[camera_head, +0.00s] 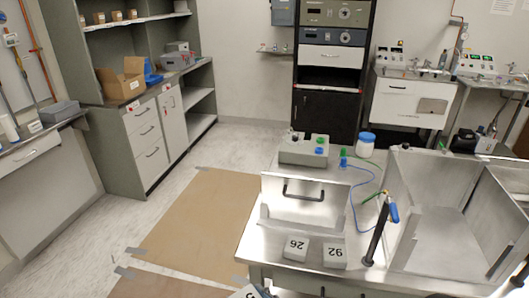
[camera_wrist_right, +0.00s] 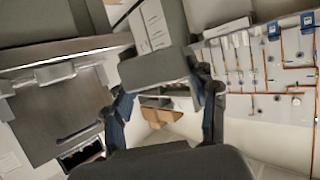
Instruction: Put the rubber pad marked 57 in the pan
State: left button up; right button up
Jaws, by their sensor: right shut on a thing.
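In the wrist view my right gripper (camera_wrist_right: 164,88) is shut on a grey block-like pad (camera_wrist_right: 158,68), with a finger on each side of it. Its marking does not show there. In the head view, a corner of a pale pad (camera_head: 250,292) with a partly cut-off dark mark shows at the bottom edge. Two grey pads marked 26 (camera_head: 296,250) and 92 (camera_head: 334,256) lie at the front of the steel bench. My left gripper is not in view.
Brown floor sheeting (camera_head: 190,225) lies clear on the left.

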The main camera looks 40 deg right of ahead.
aim_at(504, 177)
jog(key=i+j+u, duration=0.3)
jog(key=i, duration=0.45)
jog(key=i+j+u, duration=0.2)
jog(key=i, duration=0.2)
jog(key=i+z, duration=0.75)
jog(key=i+j+z, duration=0.25)
jog(key=i+z, duration=0.15)
jog(key=i+l+z, duration=0.35)
jog(key=i, duration=0.35)
jog(key=i+z, duration=0.3)
jog(key=i, duration=0.35)
jog(key=i+j+z, duration=0.15)
jog(key=i+z, duration=0.2)
jog(key=i, duration=0.35)
jog(key=i+z, duration=0.2)
jog(key=i, duration=0.3)
jog(key=i+z, duration=0.2)
jog(key=i, duration=0.3)
jog(key=i+j+z, duration=0.25)
jog(key=i, duration=0.25)
jog(key=i+j+z, duration=0.2)
jog(key=i, duration=0.3)
jog(key=i+l+z, duration=0.4)
jog(key=i+z, duration=0.4)
jog(key=i+l+z, duration=0.15)
jog(key=i+z, duration=0.65)
jog(key=i+j+z, duration=0.25)
jog(key=z, duration=0.15)
